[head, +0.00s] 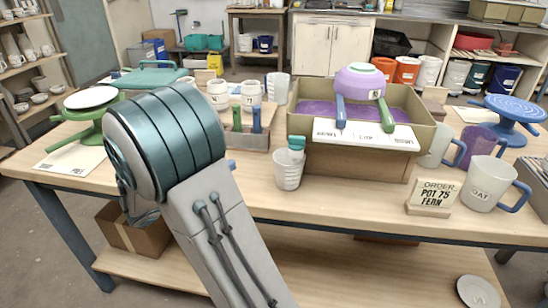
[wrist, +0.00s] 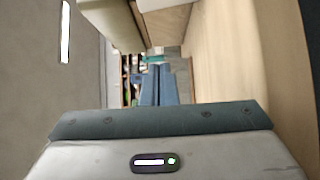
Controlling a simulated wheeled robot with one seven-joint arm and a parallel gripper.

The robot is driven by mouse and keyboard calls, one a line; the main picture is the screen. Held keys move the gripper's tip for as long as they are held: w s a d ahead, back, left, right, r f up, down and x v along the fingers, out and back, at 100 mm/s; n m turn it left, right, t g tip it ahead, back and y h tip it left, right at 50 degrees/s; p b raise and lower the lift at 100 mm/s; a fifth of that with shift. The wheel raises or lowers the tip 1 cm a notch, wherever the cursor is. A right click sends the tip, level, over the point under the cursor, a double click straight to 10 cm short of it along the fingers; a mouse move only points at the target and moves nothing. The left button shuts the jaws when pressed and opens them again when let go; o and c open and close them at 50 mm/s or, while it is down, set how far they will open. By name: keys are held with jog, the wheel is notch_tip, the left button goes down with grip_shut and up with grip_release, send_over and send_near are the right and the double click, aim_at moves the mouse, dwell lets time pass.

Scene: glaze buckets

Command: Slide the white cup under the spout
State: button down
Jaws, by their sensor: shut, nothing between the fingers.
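A plain whitish cup (head: 289,172) stands on the table in front of the tan box, with a teal object at its top. Another pale cup (head: 278,87) stands behind, left of the box. I cannot tell which is the white cup. A purple domed unit (head: 361,82) with blue and green levers sits at the tan box (head: 425,110) of purple glaze; no spout is clearly visible. My gripper (wrist: 158,86) shows in the wrist view as two blue fingers together, with nothing between them. My arm hides it in the head view, left of the front cup.
At right are a large white pitcher (head: 483,184), an order sign (head: 433,196) and a blue turntable (head: 508,112). A green stand (head: 90,112) is at left. The front table strip has bare wood.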

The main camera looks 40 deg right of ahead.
aim_at(288, 170)
jog(key=d, duration=1.3)
jog(key=shift+d+b, duration=0.15)
jog(key=shift+b, duration=0.2)
jog(key=shift+s+d, duration=0.15)
jog(key=shift+s, duration=0.2)
jog(key=shift+s+a, duration=0.3)
jog(key=shift+s, duration=0.25)
jog(key=shift+s+a, duration=0.25)
jog(key=shift+s, duration=0.3)
jog(key=shift+s+a, duration=0.15)
jog(key=shift+s, duration=0.3)
jog(key=shift+f, duration=0.1)
